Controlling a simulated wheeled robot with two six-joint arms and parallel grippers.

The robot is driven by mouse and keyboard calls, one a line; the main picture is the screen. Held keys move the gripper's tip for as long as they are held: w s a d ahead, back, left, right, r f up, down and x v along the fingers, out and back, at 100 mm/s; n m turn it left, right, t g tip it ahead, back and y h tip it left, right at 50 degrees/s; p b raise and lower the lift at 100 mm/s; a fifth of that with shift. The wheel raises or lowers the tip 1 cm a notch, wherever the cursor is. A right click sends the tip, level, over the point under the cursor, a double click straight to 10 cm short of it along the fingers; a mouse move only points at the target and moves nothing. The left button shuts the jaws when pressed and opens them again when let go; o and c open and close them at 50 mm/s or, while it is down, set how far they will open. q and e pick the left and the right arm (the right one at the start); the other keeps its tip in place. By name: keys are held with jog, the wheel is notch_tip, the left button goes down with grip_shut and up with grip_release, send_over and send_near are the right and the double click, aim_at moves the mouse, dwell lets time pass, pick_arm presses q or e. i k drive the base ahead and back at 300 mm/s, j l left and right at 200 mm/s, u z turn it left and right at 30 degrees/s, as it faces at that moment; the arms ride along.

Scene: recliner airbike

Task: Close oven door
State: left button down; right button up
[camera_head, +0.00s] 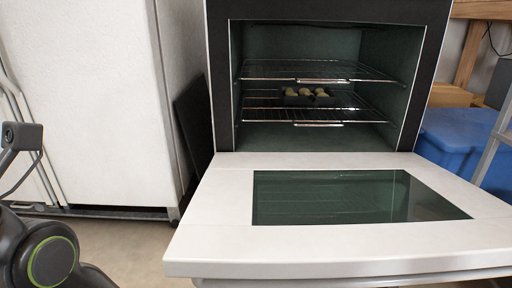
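The oven (318,10) stands in front of me with a black frame and a dark green cavity. Its white oven door (210,235) with a dark glass window (340,197) is folded down, wide open and about level. Two wire racks span the cavity. A dark tray with several small pale round items (306,93) sits on the lower rack. Part of my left arm shows at the lower left, left of the door and apart from it. Neither gripper is in view.
A large white cabinet or fridge (85,95) stands at the left, with a dark panel (193,125) leaning between it and the oven. A blue bin (455,140) and a grey metal frame (497,135) are at the right. Bare floor (115,245) shows left of the door.

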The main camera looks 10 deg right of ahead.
aim_at(253, 220)
jog(key=k, duration=1)
